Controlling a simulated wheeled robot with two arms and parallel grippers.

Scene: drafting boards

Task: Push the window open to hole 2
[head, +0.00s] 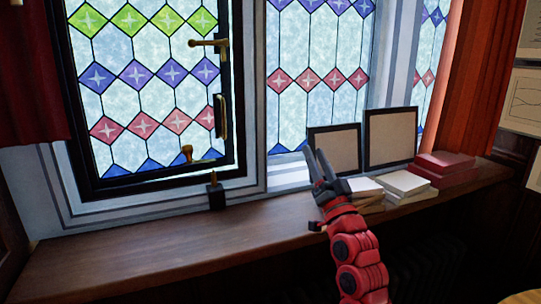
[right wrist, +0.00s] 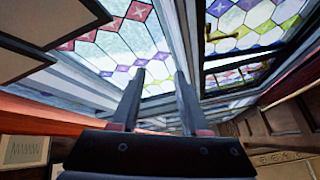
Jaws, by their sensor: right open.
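The window (head: 140,182) is a black-framed sash with coloured diamond panes at the left in the head view. It also shows at the upper right of the right wrist view (right wrist: 238,60). A brass handle (head: 208,43) is on its right side. A small brass knob (head: 187,152) is at its lower edge, and a dark peg-like fitting with a brass top (head: 215,195) stands on the sill below. I cannot make out numbered holes. My right gripper (head: 313,160) is open and empty, right of the window and apart from it; its fingers show in the wrist view (right wrist: 158,82).
The wooden sill (head: 130,252) is clear at the left. Two dark-framed panels (head: 390,135), pale books (head: 405,183) and red books (head: 445,168) stand on the sill around and right of my right gripper. Red curtains (head: 30,80) hang at both sides.

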